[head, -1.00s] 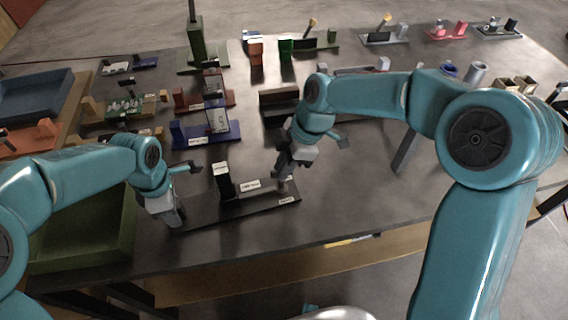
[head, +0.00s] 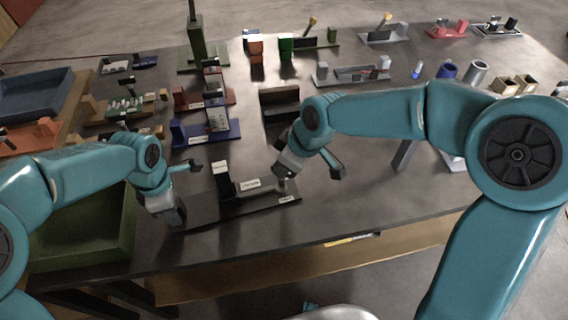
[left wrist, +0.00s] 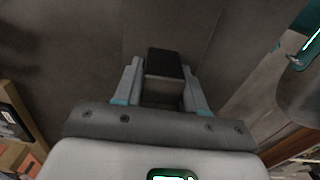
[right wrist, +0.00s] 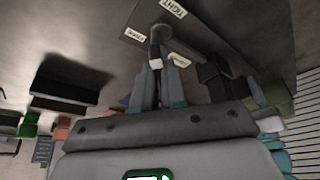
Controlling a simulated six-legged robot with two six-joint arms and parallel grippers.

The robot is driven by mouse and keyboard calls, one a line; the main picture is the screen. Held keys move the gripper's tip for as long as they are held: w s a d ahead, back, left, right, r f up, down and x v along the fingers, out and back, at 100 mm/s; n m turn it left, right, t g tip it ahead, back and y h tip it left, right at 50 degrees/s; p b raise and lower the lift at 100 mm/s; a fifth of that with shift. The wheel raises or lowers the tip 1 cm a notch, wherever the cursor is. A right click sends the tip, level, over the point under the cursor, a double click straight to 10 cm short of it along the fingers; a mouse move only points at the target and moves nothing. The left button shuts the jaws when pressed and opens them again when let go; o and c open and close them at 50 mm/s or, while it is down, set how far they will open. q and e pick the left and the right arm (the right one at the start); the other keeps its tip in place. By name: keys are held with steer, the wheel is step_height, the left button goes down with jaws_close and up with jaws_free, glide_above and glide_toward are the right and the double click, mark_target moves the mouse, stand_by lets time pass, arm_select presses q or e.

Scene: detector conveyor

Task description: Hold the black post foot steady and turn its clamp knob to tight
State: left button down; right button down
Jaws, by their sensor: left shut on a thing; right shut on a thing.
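The black post foot (head: 240,204) lies along the front of the table, with an upright black post (head: 222,180) and white labels on it. My left gripper (head: 177,214) is at its left end; the left wrist view shows the jaws (left wrist: 161,92) shut on a dark-topped block (left wrist: 164,64) of the foot. My right gripper (head: 283,177) is at the foot's right end, shut on the clamp knob (head: 283,186). In the right wrist view the jaws (right wrist: 158,84) hold the narrow knob (right wrist: 156,50), near a "TIGHT" label (right wrist: 172,8) and another label (right wrist: 135,35). The jaws partly hide the knob.
A blue stand (head: 205,134) and a black block (head: 280,102) stand behind the foot. A green tray (head: 120,240) is at the left, close to my left arm. The table to the right of the foot is mostly clear.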

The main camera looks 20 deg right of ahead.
stand_by(0.3)
steer(key=c, duration=1.2)
jaws_free()
steer(key=v, duration=1.2)
